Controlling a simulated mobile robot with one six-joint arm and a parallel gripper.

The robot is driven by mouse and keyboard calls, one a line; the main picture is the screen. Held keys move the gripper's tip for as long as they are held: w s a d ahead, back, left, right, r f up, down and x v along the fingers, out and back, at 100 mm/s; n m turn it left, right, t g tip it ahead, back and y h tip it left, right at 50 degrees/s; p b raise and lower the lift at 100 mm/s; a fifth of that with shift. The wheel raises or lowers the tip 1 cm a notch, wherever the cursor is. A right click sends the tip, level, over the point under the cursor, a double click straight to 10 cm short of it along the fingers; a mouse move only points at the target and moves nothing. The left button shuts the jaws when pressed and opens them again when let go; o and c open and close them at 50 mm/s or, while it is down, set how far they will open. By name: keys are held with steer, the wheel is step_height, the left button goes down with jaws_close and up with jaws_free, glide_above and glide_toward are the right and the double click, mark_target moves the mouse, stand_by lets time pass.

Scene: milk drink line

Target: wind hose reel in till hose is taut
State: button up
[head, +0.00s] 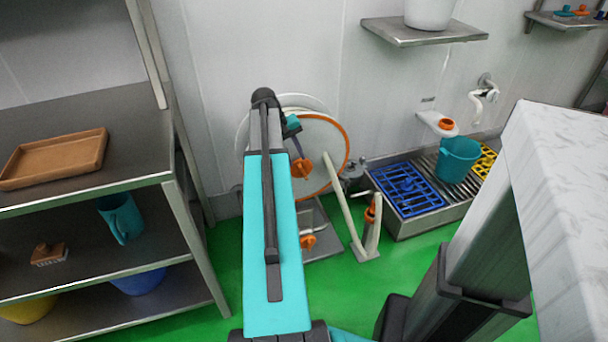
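The hose reel (338,138) is mounted at the white wall, with an orange rim and a pale disc; my arm hides its left part. An orange crank handle (301,167) shows on its front. A cream hose (343,207) runs from the reel down towards the floor in a fairly straight line, and bends up beside an orange-tipped nozzle (373,209). My gripper (297,147) is at the reel's front, just above the crank handle and small in view. Its fingers are mostly hidden by my arm, so I cannot tell whether they grip the handle.
A steel shelf (90,205) with a brown tray (55,158) and a teal jug (121,217) stands left. Right of the reel is a floor drain grate (410,187) with a teal bucket (458,160). A pale worktop (560,180) fills the right foreground.

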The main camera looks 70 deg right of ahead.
mark_target(307, 179)
steer(key=b+x, duration=0.1)
steer(key=x, duration=0.8)
steer(key=shift+s+f, duration=0.1)
steer(key=shift+f, duration=0.25)
jaws_close()
